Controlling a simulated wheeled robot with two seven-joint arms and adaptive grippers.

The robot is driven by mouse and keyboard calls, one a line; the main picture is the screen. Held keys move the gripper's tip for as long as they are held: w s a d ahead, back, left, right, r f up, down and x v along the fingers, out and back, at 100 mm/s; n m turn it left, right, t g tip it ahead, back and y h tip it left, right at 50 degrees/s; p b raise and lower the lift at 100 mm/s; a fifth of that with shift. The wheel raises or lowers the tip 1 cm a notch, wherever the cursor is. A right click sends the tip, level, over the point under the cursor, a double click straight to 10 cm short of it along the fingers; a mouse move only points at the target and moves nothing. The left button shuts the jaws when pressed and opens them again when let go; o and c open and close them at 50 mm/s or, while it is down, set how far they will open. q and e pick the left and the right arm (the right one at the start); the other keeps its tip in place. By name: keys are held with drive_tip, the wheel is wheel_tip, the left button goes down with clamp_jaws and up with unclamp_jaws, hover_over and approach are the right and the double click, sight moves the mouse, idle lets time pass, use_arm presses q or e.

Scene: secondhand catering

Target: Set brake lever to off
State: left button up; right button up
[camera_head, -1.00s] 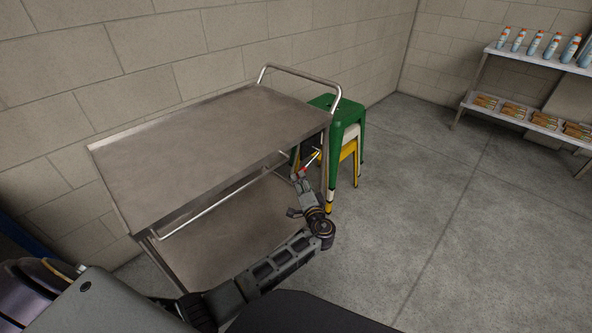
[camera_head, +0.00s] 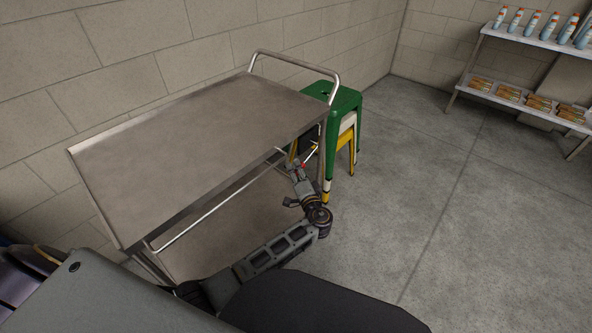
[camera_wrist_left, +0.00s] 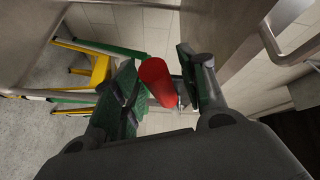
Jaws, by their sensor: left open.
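The brake lever is a thin rod with a red handle (camera_head: 304,165) at the right end of a steel cart (camera_head: 190,150), below its top shelf. In the left wrist view the red handle (camera_wrist_left: 157,82) fills the gap between the fingers. My left gripper (camera_head: 299,174) is at the lever's red end. In the left wrist view my left gripper (camera_wrist_left: 163,78) is open, with one finger on either side of the handle. Whether a finger touches it I cannot tell. The lever's base is mostly hidden. My right gripper is not in view.
A stack of green (camera_head: 345,97), white and yellow stools stands close behind the lever. A block wall (camera_head: 120,50) runs behind the cart. A shelf rack (camera_head: 530,45) with bottles and packets stands at the far right. The floor (camera_head: 430,200) right of the cart is clear.

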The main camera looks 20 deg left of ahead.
use_arm(q)
drive_tip(key=shift+c, duration=0.3)
clamp_jaws()
